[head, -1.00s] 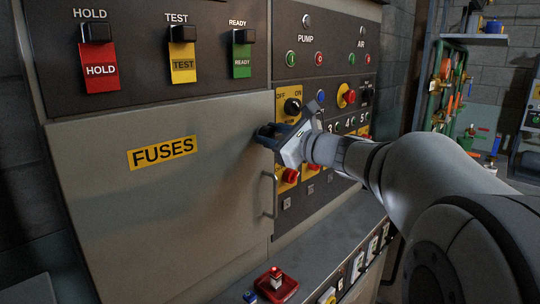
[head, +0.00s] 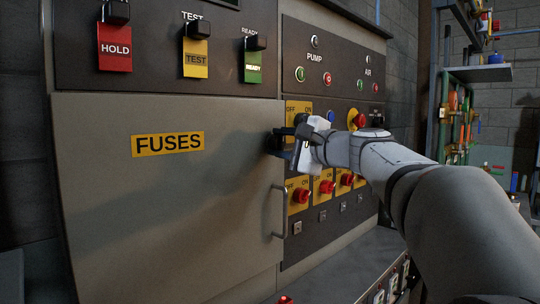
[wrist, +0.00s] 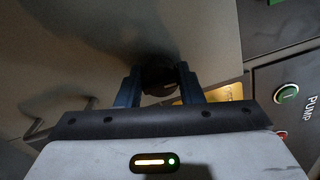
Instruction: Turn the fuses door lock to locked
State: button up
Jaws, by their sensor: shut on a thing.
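The fuses door (head: 160,210) is a closed grey panel with a yellow FUSES label (head: 168,144) and a bar handle (head: 281,212) at its lower right. The door lock is a dark round knob (wrist: 158,78) at the door's right edge. My gripper (wrist: 158,84) is shut on this knob, one blue finger on each side. In the head view my gripper (head: 278,142) covers most of the lock. Whether the lock stands at locked or unlocked cannot be read, as its markings are hidden or in shadow.
Right of the door is a dark panel with red rotary switches (head: 301,195), an OFF/ON switch plate (head: 297,107) and PUMP buttons (head: 300,74). Above the door are the HOLD (head: 114,48), TEST (head: 196,58) and READY (head: 253,66) levers. Shelves with pipes (head: 455,120) stand at the right.

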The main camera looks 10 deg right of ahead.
jog(key=shift+n+b, duration=0.3)
jog(key=shift+n, duration=0.1)
jog(key=o, duration=1)
jog(key=shift+c, duration=0.2)
jog(key=v, duration=0.7)
jog(key=shift+s+d, duration=0.25)
jog(key=shift+s, duration=0.05)
jog(key=shift+p, duration=0.3)
